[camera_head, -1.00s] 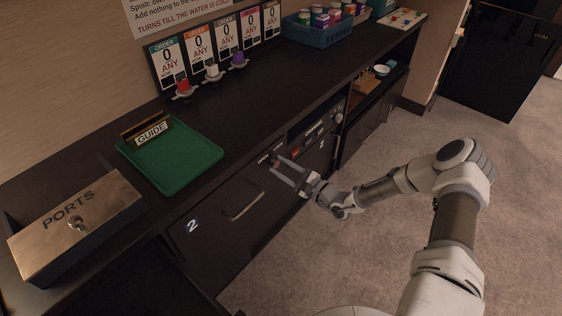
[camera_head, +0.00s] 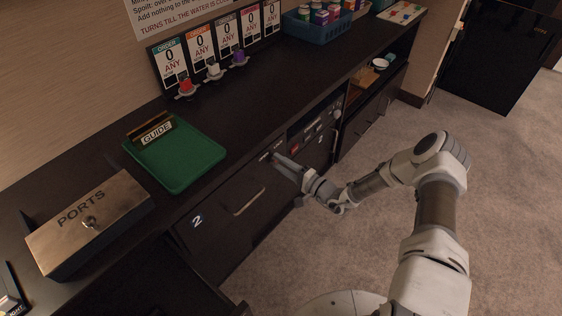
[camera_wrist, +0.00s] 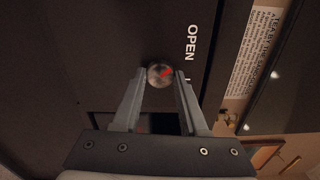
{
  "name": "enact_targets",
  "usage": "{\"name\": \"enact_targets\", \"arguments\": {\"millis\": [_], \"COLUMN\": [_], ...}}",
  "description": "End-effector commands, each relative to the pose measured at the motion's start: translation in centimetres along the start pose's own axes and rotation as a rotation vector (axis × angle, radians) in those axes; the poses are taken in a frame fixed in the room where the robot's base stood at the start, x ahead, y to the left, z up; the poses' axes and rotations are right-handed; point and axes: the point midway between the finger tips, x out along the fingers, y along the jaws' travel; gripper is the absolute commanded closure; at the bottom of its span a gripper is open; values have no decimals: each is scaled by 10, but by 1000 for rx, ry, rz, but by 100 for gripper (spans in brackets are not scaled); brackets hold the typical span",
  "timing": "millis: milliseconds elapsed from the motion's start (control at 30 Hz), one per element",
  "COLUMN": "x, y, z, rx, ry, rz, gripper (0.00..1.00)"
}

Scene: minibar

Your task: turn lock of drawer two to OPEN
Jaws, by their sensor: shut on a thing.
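Drawer two (camera_head: 222,222) is a dark front marked with a white 2, and it is shut in the counter. Its lock is a small round metal knob (camera_wrist: 157,70) with a red mark, at the drawer's upper right. The red mark lies slanted in the wrist view. The white word OPEN (camera_wrist: 191,43) stands beside the knob; a second label is mostly hidden by a finger. My gripper (camera_wrist: 160,77) is shut on the lock knob, one fingertip on each side. In the head view my gripper (camera_head: 275,158) reaches the drawer's upper right and hides the knob.
A bar handle (camera_head: 249,201) sticks out of the drawer front. A control panel (camera_head: 314,128) is to the right. A green tray (camera_head: 190,172) and a PORTS box (camera_head: 115,205) stand on the counter above. The carpet in front is free.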

Motion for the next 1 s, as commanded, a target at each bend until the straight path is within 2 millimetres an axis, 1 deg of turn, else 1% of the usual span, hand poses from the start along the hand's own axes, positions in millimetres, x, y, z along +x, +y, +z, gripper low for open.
{"name": "enact_targets", "arguments": {"millis": [300,767,800,933,1000], "x": [0,0,0,0,0], "y": [0,0,0,0,0], "z": [1,0,0,0,0], "rx": [-89,-102,-101,-101,-100], "ry": [-1,-1,-1,-1,0], "rz": [0,0,0,0,0], "gripper": [100,100,52,29,28]}}
